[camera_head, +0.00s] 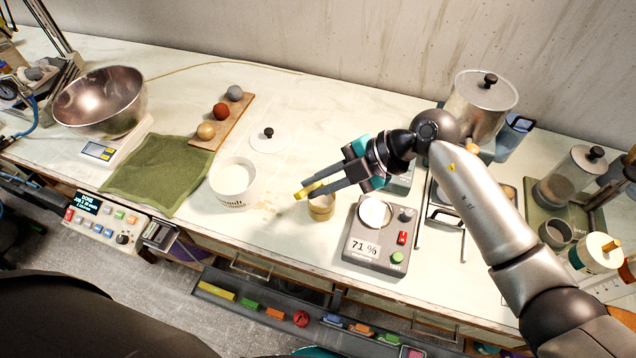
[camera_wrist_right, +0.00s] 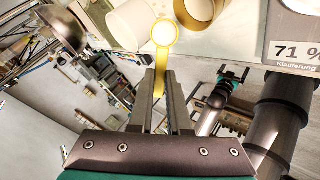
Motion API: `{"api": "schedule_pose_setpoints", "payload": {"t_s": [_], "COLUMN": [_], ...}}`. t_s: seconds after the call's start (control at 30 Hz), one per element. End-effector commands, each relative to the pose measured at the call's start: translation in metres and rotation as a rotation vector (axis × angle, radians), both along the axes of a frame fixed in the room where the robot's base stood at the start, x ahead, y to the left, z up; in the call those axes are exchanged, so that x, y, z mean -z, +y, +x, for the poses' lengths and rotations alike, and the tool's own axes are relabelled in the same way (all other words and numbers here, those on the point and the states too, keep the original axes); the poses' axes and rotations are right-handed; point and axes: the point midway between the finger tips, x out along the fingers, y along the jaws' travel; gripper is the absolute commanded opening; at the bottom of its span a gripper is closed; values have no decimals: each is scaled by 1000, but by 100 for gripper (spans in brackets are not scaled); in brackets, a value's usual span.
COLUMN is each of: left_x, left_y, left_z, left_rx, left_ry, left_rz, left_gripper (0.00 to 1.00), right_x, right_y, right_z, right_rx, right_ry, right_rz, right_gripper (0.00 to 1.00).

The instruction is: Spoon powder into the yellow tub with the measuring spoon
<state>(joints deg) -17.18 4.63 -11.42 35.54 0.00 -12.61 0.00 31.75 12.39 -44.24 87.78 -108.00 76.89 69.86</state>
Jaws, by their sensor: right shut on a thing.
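My right gripper (camera_head: 312,190) is shut on the yellow measuring spoon (camera_head: 302,193). In the right wrist view the spoon's round bowl (camera_wrist_right: 164,32) extends beyond the fingertips and looks pale inside; I cannot tell whether that is powder. The small yellow tub (camera_head: 322,210) stands on the bench just below and right of the spoon in the head view, partly hidden by the gripper. The white tub (camera_head: 233,186) with white contents stands to the left, apart from the spoon. A dark and teal gripper, apparently my left (camera_wrist_right: 232,78), shows small in the wrist view; its jaw state is unclear.
A grey device (camera_head: 376,245) reading 71 % with a white round plate stands right of the yellow tub. A white lid (camera_head: 269,143), green cloth (camera_head: 155,172) and wooden board with three balls (camera_head: 222,122) lie left. Bare bench lies between the tubs.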

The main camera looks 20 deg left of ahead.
Motion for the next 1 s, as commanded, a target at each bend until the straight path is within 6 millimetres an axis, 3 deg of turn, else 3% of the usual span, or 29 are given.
{"api": "schedule_pose_setpoints", "payload": {"t_s": [1.0], "left_x": [86], "left_y": [-1], "left_z": [0], "left_rx": [1], "left_ry": [-1], "left_rz": [-1], "left_gripper": [100], "right_x": [6], "right_y": [-5], "right_z": [-6], "right_rx": [203], "right_ry": [-98], "right_rz": [360], "right_gripper": [0]}}
